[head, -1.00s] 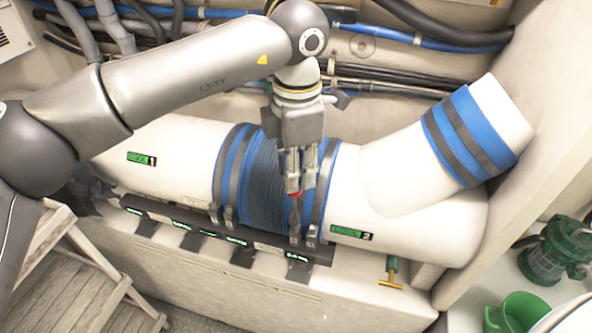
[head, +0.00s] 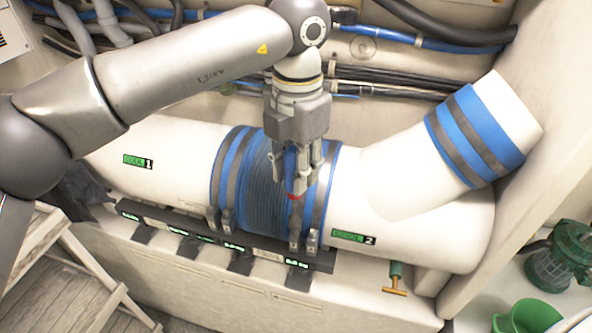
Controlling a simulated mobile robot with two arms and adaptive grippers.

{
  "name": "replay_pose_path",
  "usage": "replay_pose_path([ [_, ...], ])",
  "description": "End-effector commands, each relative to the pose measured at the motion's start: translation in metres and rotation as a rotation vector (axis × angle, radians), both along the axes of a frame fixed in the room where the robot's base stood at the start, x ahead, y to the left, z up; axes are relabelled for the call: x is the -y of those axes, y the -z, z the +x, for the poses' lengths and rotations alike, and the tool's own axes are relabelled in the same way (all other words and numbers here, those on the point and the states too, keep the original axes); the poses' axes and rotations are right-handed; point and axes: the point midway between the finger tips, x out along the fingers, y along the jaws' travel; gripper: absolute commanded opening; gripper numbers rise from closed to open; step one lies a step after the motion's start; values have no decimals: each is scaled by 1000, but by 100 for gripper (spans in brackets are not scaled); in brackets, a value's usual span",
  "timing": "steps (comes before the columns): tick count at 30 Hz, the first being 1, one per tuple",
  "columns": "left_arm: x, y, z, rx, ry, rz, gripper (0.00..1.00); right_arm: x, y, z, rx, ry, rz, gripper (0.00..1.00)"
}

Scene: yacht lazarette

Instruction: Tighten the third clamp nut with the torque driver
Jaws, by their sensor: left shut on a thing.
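My left gripper (head: 296,172) is over the right part of the blue ribbed hose sleeve (head: 262,190). It is shut on the torque driver (head: 295,197), of which a red part and a dark shaft show below the fingers. The driver points down at the third clamp nut (head: 295,243), counted from the left; I cannot tell whether its tip is seated. The fourth clamp nut (head: 313,240) is just to the right. Two more clamp nuts (head: 220,219) are on the left end of the sleeve. My right gripper is out of view.
White pipe runs either side, with green labels 1 (head: 137,161) and 2 (head: 352,237). A dark rail (head: 230,238) with small green readouts lies below the sleeve. A brass T-handle valve (head: 395,280), green strainer (head: 562,258) and green mug (head: 527,317) are to the right.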

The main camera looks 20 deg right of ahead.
Motion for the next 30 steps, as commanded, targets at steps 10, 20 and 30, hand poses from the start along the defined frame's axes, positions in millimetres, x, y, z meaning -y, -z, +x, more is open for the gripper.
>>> replay_pose_path([
  [10, 0, 1, 0, 1, -73, -1, 0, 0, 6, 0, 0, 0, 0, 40],
  [20, 0, 0, 0, 1, -343, -1, 0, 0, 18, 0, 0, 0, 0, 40],
  [30, 0, -1, 0, 0, -349, -1, 0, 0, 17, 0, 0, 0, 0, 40],
])
